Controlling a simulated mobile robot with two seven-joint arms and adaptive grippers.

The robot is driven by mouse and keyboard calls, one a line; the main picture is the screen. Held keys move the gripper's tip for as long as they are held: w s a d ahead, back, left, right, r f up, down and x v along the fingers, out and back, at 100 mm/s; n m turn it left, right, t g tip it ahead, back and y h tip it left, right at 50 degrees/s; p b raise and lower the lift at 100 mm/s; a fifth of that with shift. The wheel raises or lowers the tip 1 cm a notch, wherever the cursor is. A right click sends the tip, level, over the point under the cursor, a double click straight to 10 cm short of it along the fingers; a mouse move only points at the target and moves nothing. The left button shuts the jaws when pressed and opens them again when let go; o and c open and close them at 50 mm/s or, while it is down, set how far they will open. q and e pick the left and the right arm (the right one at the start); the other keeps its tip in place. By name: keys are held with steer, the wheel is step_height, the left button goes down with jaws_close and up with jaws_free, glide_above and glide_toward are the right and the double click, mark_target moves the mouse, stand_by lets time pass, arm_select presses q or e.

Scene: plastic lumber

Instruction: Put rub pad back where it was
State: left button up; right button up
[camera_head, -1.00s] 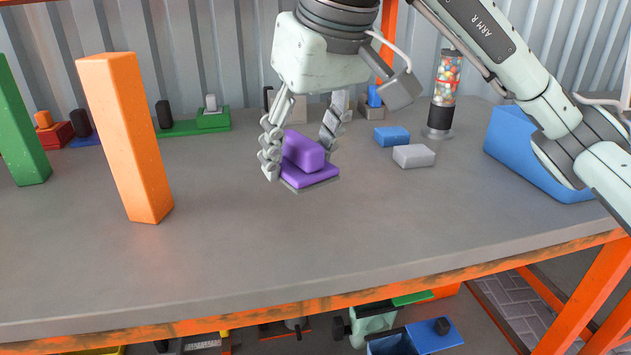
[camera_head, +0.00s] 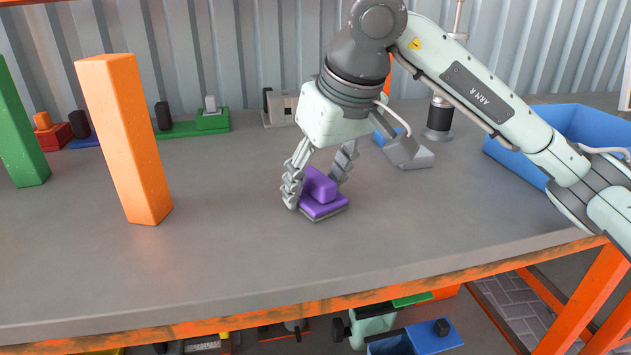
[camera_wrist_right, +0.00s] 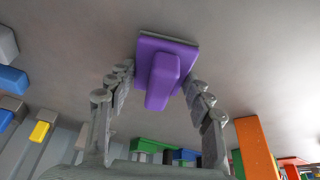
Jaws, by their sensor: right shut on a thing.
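The purple rub pad (camera_head: 326,208), a flat base with a raised block handle and a grey underside, is at the middle of the table. My right gripper (camera_head: 318,190) is above it, pointing down, shut on the pad with one finger on each side of the handle. In the right wrist view the pad (camera_wrist_right: 153,48) sits between the two fingers (camera_wrist_right: 160,78). The pad is at or just above the tabletop; I cannot tell if it touches. My left gripper is not in view.
On the grey table (camera_head: 230,255), an orange post (camera_head: 127,140) and a green post (camera_head: 18,130) stand at left. The front middle is clear.

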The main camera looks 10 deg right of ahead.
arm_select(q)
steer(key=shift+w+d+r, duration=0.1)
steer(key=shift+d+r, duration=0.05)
arm_select(e)
steer(key=shift+f, duration=0.1)
steer(key=o, duration=1.2)
steer(key=shift+r, duration=0.25)
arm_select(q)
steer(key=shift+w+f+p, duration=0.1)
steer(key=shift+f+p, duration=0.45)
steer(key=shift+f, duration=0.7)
arm_select(e)
steer(key=shift+v, duration=5.9)
steer(key=shift+s+d, duration=0.1)
